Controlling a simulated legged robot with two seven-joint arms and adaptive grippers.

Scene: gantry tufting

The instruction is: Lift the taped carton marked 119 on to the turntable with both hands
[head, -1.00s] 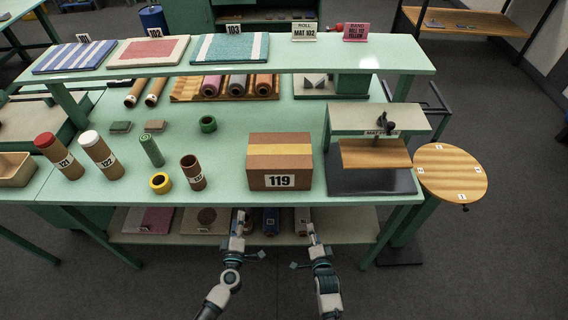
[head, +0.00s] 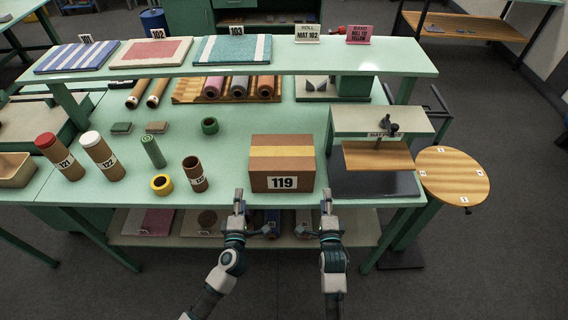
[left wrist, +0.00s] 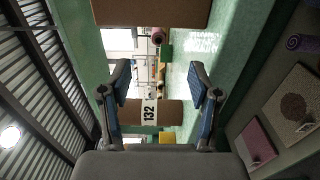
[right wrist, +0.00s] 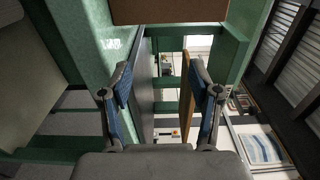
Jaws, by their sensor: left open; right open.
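The brown carton marked 119 (head: 282,168), with a yellow tape band, sits upright near the front edge of the green bench. The round wooden turntable (head: 452,176) stands to the right of the bench. My left gripper (head: 239,200) is open and empty, just in front of and left of the carton. My right gripper (head: 327,200) is open and empty, just in front of and right of it. Neither touches the carton. Part of the carton shows at the top of the left wrist view (left wrist: 150,12) and of the right wrist view (right wrist: 170,10).
A press with a wooden plate (head: 378,155) stands between the carton and the turntable. Left of the carton are a brown tube (head: 195,174), a yellow ring (head: 161,184) and a green roll (head: 153,151). A raised shelf (head: 290,60) spans the back.

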